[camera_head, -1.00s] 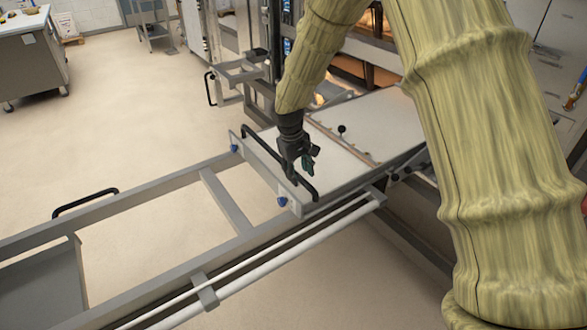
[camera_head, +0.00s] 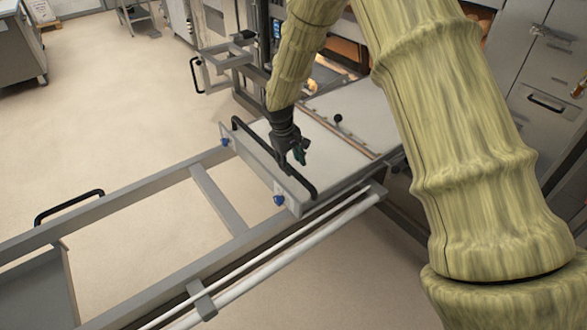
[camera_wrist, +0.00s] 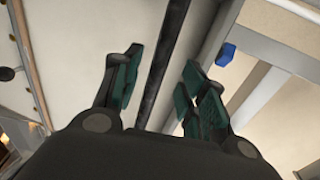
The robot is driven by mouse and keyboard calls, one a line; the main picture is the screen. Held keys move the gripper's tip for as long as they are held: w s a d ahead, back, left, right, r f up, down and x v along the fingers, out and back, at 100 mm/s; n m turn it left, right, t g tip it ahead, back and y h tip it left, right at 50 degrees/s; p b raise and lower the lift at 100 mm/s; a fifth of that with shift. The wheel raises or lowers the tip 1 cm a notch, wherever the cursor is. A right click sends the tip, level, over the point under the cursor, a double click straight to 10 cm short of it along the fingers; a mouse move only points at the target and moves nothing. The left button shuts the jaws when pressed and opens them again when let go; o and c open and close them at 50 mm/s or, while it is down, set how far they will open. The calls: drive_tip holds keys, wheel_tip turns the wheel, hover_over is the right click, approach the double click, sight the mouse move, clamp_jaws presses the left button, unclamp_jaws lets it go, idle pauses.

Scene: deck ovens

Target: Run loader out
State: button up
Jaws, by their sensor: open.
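The loader (camera_head: 325,155) is a flat pale belt bed on a grey rail frame, lying partly toward the oven at the back. A grey plate crosses its near end and carries a long black handle bar (camera_head: 243,128) and blue knobs (camera_head: 279,200). My gripper (camera_head: 298,160) is over the middle of this bar. In the wrist view the gripper (camera_wrist: 155,92) is open, with the black bar (camera_wrist: 166,62) running between its two green-padded fingers. I cannot tell whether either finger touches the bar.
Grey rails (camera_head: 120,202) stretch out to the lower left, with another black handle (camera_head: 70,205) on the far rail. The oven (camera_head: 342,52) stands behind the loader. Open floor (camera_head: 110,110) lies to the left. Steel drawers (camera_head: 548,85) stand at right.

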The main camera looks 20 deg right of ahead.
sight(294, 171)
drive_tip(key=shift+d+f, duration=0.2)
drive_tip(key=shift+f, duration=0.8)
drive_tip(key=shift+d+f, duration=0.2)
drive_tip(key=shift+f, duration=0.75)
drive_tip(key=shift+c, duration=0.3)
clamp_jaws()
